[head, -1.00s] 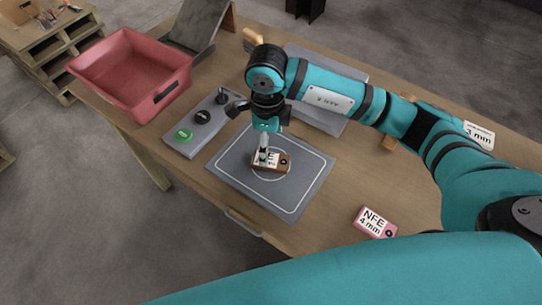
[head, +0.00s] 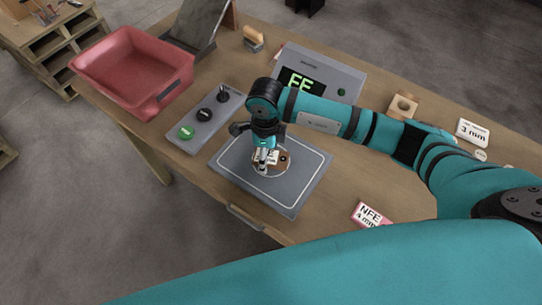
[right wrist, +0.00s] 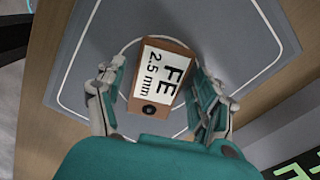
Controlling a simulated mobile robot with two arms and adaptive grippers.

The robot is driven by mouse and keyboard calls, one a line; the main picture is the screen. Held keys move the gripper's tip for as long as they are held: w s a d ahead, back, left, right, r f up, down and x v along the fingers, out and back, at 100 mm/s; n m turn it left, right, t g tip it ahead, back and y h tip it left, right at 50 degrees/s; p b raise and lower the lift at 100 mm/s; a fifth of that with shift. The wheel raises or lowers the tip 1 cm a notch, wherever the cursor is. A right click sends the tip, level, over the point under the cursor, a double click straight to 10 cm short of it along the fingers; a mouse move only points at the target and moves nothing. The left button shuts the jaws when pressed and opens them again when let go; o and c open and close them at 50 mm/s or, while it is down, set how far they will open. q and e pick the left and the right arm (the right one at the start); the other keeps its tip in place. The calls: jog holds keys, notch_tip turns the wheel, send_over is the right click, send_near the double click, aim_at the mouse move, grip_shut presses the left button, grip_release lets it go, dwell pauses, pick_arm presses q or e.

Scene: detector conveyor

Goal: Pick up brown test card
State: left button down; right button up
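The brown test card (head: 283,158) lies on the grey pad (head: 296,199) inside its white circle. In the right wrist view the card (right wrist: 158,78) has a white label reading "FE 2.5 mm" and a dark round hole. My right gripper (head: 266,163) points down over the card. In the right wrist view its fingers (right wrist: 157,85) stand on either side of the card, open around it; a gap shows on the left, while the right finger is very near the card's edge. My left gripper is not in view.
A detector (head: 345,78) with a green "FE" display stands behind my right arm. A control box (head: 203,118), red bin (head: 125,85), pink card (head: 371,214) and white "3 mm" card (head: 473,131) surround the pad. A wooden block (head: 403,106) stands at the back.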

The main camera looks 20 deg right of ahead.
jog(key=c, duration=1)
jog(key=shift+o, duration=0.2)
jog(key=shift+r, duration=0.15)
